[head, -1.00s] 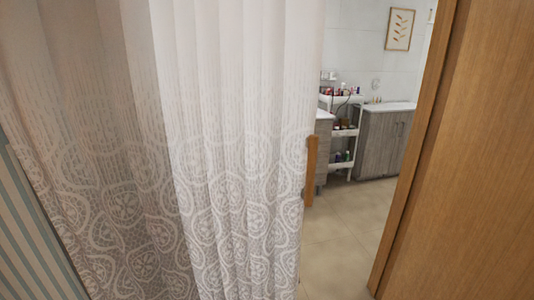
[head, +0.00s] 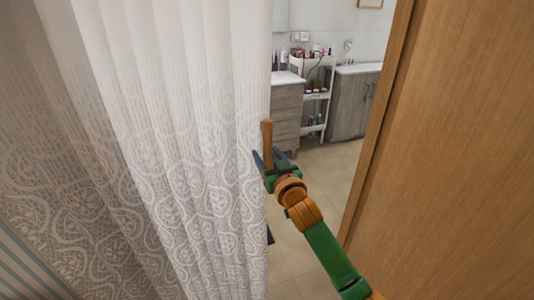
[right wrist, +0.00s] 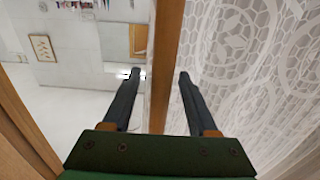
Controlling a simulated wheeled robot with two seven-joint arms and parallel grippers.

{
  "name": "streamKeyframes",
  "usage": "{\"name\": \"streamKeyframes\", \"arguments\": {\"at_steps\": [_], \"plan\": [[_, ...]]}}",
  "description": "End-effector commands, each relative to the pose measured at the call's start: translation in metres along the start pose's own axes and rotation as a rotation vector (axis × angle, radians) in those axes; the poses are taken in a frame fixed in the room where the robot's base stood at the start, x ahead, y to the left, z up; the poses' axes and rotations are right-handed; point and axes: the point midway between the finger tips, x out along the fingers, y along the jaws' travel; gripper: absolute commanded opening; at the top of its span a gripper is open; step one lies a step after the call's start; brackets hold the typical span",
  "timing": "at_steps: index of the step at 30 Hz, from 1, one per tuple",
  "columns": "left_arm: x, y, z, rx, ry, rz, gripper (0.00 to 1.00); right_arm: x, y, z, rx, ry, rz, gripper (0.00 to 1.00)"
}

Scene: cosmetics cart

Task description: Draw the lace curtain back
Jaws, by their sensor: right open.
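The lace curtain (head: 170,150) is white with a circular pattern and hangs in folds across the left half of the head view. A wooden bar (head: 267,134) stands upright at its right edge. My right gripper (head: 264,162) is at the bar's lower part, in front of the curtain's edge. In the right wrist view, the right gripper (right wrist: 161,76) is open. The bar (right wrist: 164,50) runs between its two dark fingers, with a gap visible on each side. The curtain's lace (right wrist: 260,70) lies just to the right of the fingers. My left gripper is out of view.
A wooden door or panel (head: 460,150) fills the right side. Through the opening between are a white cart (head: 318,90) with cosmetics, grey cabinets (head: 352,105) and bare tiled floor (head: 310,215).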

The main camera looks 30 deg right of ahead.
Motion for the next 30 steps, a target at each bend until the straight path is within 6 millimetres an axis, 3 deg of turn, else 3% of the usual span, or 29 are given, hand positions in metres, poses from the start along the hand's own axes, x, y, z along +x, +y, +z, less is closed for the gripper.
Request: {"name": "streamKeyframes", "arguments": {"at_steps": [6, 12, 13, 30], "plan": [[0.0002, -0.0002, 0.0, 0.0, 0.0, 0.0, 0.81, 0.0003, -0.0002, 0.0004, 0.0, 0.0, -0.001, 0.57], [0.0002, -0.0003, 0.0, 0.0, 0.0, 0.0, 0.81, 0.0001, -0.0003, 0.0004, 0.0, 0.0, -0.001, 0.03], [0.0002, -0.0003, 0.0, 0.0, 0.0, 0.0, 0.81, 0.0001, -0.0003, 0.0004, 0.0, 0.0, -0.001, 0.0], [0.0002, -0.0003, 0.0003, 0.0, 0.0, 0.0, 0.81, 0.0, -0.0003, 0.0007, 0.0, -0.001, 0.0, 0.0]]}}
